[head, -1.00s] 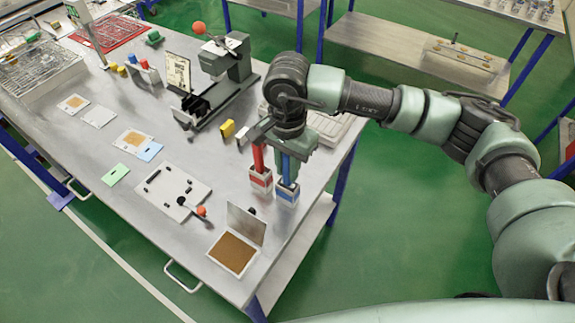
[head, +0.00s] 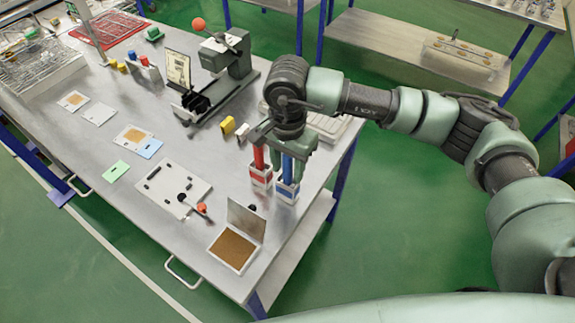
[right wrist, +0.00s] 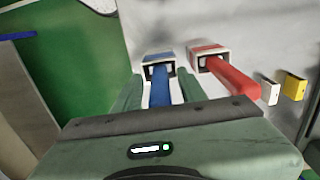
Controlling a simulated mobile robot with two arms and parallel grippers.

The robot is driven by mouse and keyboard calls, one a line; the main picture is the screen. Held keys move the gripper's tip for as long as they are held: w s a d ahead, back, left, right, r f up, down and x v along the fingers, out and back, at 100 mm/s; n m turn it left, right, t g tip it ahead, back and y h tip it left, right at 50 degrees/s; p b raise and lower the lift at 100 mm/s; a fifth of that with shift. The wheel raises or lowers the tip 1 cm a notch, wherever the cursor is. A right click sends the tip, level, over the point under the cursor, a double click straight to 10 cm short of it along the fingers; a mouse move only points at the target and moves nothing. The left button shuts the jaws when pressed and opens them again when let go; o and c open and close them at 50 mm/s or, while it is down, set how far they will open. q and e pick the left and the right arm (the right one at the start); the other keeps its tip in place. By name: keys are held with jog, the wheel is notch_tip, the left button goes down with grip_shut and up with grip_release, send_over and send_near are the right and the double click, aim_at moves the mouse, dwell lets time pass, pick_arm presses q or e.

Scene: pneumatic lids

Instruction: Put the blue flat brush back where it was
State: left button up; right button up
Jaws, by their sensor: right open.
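The blue flat brush (head: 287,168) stands upright in a white holder with a blue label (head: 287,192) near the table's right edge. Its lower end is hidden inside the holder. My right gripper (right wrist: 160,88) is above the holder, with its two open fingers on either side of the blue handle. The right wrist view shows the blue handle (right wrist: 160,92) between the fingers, running into the blue-rimmed holder (right wrist: 158,60). The red brush (head: 259,157) stands in a red-labelled holder (head: 261,182) just left of it. My left gripper is out of view.
An open stamp pad (head: 233,248) with its lid raised lies in front of the holders. A white plate with a ball-knobbed lever (head: 172,190) lies to the left. A yellow block (head: 227,125) and a grey press (head: 240,75) stand behind.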

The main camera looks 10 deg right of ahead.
notch_tip(320, 180, up, 11)
jog(key=b, duration=0.4)
jog(key=shift+f, duration=0.15)
jog(key=shift+r+b, duration=0.3)
jog(key=shift+r, duration=0.4)
